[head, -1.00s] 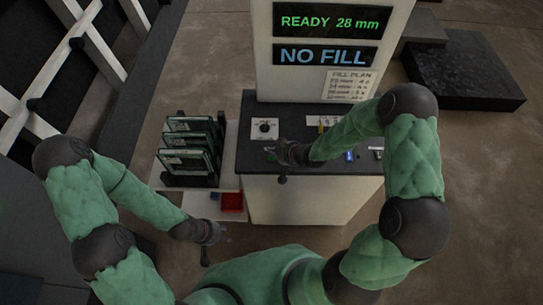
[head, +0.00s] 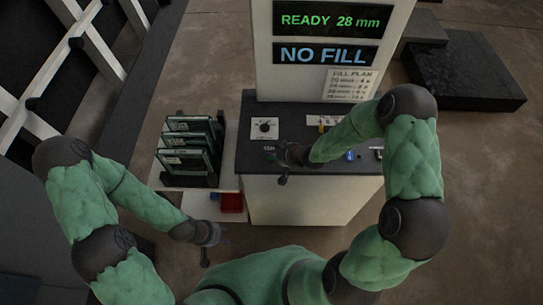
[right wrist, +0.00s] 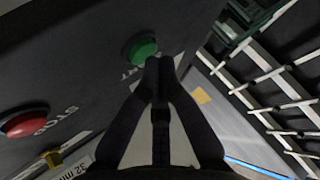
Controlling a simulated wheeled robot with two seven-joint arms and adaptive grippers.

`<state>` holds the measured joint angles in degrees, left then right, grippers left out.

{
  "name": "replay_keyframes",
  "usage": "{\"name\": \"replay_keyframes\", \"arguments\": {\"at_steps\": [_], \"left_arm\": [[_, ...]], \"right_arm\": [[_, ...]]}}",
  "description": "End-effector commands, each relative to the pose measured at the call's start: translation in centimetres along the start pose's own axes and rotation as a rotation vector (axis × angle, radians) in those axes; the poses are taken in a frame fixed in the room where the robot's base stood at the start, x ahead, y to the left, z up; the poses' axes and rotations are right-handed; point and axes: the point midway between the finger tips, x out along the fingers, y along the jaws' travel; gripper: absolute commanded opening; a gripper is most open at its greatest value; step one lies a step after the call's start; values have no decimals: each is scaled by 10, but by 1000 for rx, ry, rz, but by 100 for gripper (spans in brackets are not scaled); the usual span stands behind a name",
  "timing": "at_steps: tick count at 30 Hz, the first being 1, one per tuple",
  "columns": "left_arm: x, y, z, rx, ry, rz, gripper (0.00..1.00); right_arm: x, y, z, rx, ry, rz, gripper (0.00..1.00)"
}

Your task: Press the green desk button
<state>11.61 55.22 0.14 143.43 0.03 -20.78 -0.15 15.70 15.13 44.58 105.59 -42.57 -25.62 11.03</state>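The green button (right wrist: 140,50) sits on the dark desk panel in the right wrist view, with partly hidden lettering beside it. My right gripper (right wrist: 160,62) has its fingertips together, with nothing seen between them. The tips appear just beside the green button's lower right edge; I cannot tell whether they touch it. In the head view my right gripper (head: 280,155) is over the front left of the dark desk top (head: 250,122), and the green button is not clearly visible there. My left gripper (head: 212,234) hangs low at the left, away from the desk; its fingers are too small to read.
A red STOP button (right wrist: 27,122) is on the same panel. A dial (head: 264,127) lies behind my right gripper. The display (head: 328,20) reads READY 28 mm and NO FILL. A rack of dark panels (head: 188,150) and a red bin (head: 231,203) stand left of the desk.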

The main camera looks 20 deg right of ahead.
Motion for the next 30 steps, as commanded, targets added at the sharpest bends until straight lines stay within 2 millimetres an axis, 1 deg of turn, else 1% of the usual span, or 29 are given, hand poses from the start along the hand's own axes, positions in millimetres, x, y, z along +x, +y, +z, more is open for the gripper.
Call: {"name": "replay_keyframes", "arguments": {"at_steps": [21,30], "left_arm": [[6,-2,0,0,0,0,40],[5,-2,0,0,0,0,40]], "right_arm": [[6,2,6,0,-1,0,0],[5,2,5,1,-1,0,0]]}}
